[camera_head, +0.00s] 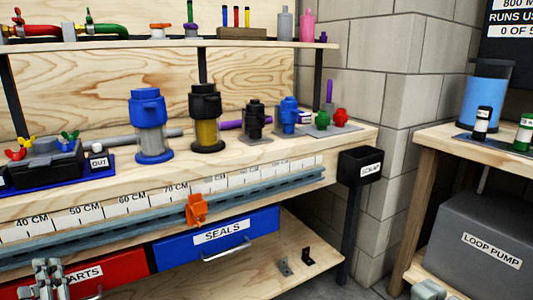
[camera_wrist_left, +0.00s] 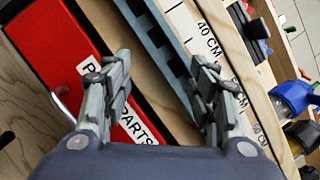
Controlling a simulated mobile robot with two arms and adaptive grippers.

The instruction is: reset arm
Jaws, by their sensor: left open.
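My left gripper (camera_head: 46,268) is at the lower left of the head view, in front of the red PARTS drawer (camera_head: 118,274). In the left wrist view my left gripper (camera_wrist_left: 160,78) has its fingers spread wide with nothing between them. The red drawer (camera_wrist_left: 45,55) and the bench's front edge lie beyond the fingers.
The wooden bench holds a blue-capped filter (camera_head: 150,125), a black-capped filter (camera_head: 207,118) and smaller fittings. An orange clip (camera_head: 196,209) sits on the front rail above the blue SEALS drawer (camera_head: 215,238). A black SCRAP bin (camera_head: 360,167) stands at the bench's right end. A grey LOOP PUMP box (camera_head: 480,250) is at right.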

